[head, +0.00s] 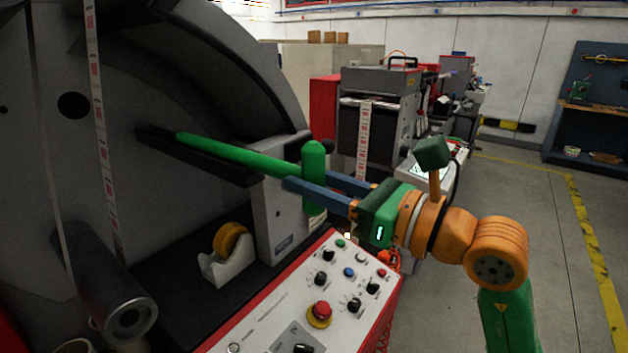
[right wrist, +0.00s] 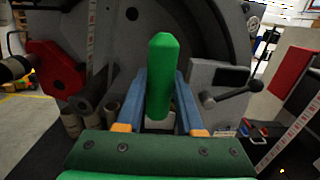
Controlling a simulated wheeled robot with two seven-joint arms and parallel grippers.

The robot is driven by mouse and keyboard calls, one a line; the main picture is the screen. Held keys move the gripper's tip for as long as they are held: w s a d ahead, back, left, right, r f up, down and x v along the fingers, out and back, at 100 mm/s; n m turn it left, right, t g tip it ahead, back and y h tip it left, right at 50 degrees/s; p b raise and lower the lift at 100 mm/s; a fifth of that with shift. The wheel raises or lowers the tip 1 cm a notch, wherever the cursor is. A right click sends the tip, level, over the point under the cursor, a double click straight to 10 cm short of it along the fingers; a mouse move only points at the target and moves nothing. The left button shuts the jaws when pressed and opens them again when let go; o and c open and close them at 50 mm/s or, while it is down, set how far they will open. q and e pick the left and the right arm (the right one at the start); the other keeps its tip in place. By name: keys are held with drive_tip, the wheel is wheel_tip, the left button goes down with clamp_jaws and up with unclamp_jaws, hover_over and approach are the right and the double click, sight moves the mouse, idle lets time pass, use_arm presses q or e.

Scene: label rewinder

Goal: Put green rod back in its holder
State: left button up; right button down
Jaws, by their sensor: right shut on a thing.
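The green rod (head: 235,155) is a long bar with an upright, pointed green handle at its near end. My right gripper (head: 318,188) has its blue fingers shut around that handle. In the right wrist view the handle of the green rod (right wrist: 161,80) stands upright between the two fingers of the right gripper (right wrist: 160,95). The bar runs left and away from the gripper, along a dark arm (head: 200,158) on the machine face. I cannot tell whether it touches that arm, nor which part is the holder. My left gripper is out of view.
A control panel (head: 262,318) with knobs and a red button (head: 320,309) lies below the gripper. A tape dispenser (head: 226,258) stands on the black ledge. A grey roller (head: 112,290) is at lower left. Clear floor (head: 530,210) lies to the right.

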drive_tip(key=shift+f, duration=0.1)
drive_tip(key=shift+f+b, duration=0.3)
drive_tip(key=shift+b, duration=0.1)
drive_tip(key=shift+c, duration=2.3)
unclamp_jaws()
